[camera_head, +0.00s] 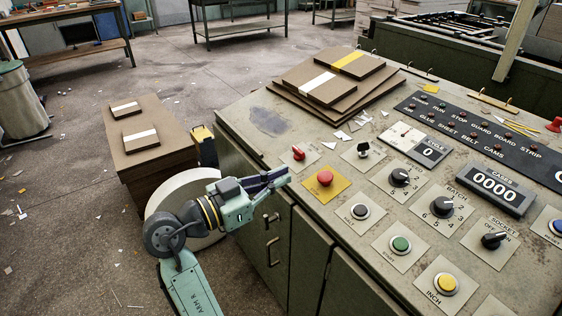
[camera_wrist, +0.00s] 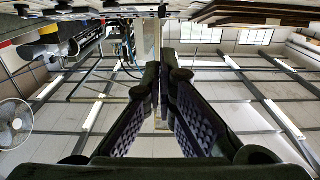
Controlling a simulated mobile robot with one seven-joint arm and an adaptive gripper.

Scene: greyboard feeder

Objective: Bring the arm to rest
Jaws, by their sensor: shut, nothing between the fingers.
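My gripper (camera_head: 270,178) is at the left edge of the control console (camera_head: 268,122), beside the red knob (camera_head: 298,153). In the head view its dark fingers point right toward the panel; I cannot tell whether they touch it. In the wrist view my gripper (camera_wrist: 162,85) shows its two fingers meeting at the tips, with nothing between them. That view looks toward the ceiling, with the room upside down. My teal arm reaches up from the bottom of the head view.
A stack of brown boards (camera_head: 340,90) lies at the console's back. A red mushroom button (camera_head: 324,178) on a yellow plate is close to my fingers. A brown board stack (camera_head: 150,150) stands left of the console. Open floor (camera_head: 75,230) lies at left.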

